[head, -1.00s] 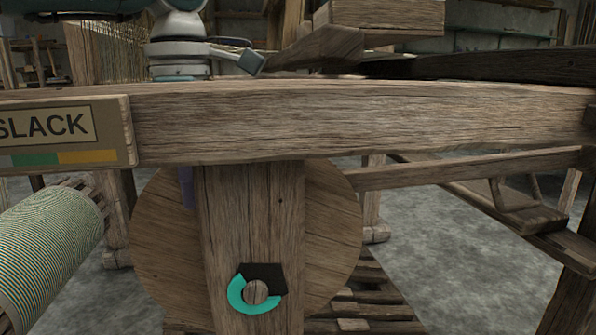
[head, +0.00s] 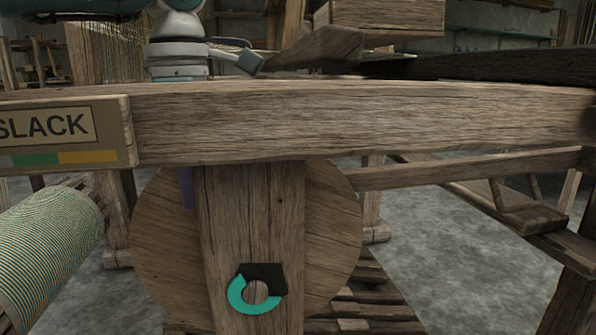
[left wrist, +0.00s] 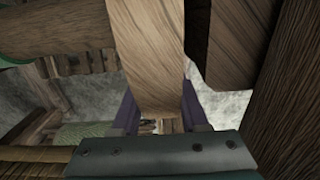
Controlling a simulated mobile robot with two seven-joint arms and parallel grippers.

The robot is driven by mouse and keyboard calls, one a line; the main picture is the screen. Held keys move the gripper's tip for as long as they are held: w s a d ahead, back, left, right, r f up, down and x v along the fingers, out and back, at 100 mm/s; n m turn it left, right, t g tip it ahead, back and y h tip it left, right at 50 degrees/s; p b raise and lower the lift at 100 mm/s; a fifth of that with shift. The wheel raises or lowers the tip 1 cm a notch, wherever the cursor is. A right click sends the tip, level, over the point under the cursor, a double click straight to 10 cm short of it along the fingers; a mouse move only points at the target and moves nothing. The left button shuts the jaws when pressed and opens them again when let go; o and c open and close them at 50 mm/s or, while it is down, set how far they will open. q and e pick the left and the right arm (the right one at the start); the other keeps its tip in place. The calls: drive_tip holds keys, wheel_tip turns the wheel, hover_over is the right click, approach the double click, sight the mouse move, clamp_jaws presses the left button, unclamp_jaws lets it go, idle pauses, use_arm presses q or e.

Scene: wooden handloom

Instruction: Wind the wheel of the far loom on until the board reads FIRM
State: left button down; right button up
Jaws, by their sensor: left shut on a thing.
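The board (head: 45,138) at the left of the head view reads SLACK, with green and yellow patches below the word. The round wooden wheel (head: 335,235) stands behind an upright post (head: 250,205), below the thick beam. A teal arc and a black piece surround the pin on the post. My left gripper (head: 186,188) reaches down behind the beam; one purple finger shows against the wheel's upper left. In the left wrist view, the purple fingers (left wrist: 160,115) are shut on the wheel's wooden rim (left wrist: 150,60). My right gripper is out of view.
The thick beam (head: 360,120) crosses the head view in front of my left arm. A striped cloth roll (head: 45,255) lies at the lower left. Wooden slats (head: 370,305) lie low behind the wheel. Grey floor (head: 440,245) is open at the right.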

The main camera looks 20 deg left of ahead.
sight(173, 198)
use_arm(q)
drive_tip(key=shift+s+a+f+h, duration=0.2)
drive_tip(key=shift+h, duration=0.1)
drive_tip(key=shift+s+a+f+t+h, duration=0.45)
drive_tip(key=shift+a+f+t+h, duration=0.2)
drive_tip(key=shift+f+h, duration=0.1)
drive_tip(key=shift+s+a+f+h+b, duration=0.15)
drive_tip(key=shift+a+f+h+b, duration=0.1)
drive_tip(key=shift+b, duration=0.1)
drive_tip(key=shift+f+t, duration=0.1)
drive_tip(key=shift+t, duration=0.25)
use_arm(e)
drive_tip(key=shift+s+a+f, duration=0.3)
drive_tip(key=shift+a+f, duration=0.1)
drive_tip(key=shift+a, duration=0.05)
use_arm(q)
drive_tip(key=shift+c, duration=2.1)
unclamp_jaws()
drive_tip(key=p+v, duration=0.3)
drive_tip(key=v, duration=0.7)
drive_tip(key=shift+a, duration=0.2)
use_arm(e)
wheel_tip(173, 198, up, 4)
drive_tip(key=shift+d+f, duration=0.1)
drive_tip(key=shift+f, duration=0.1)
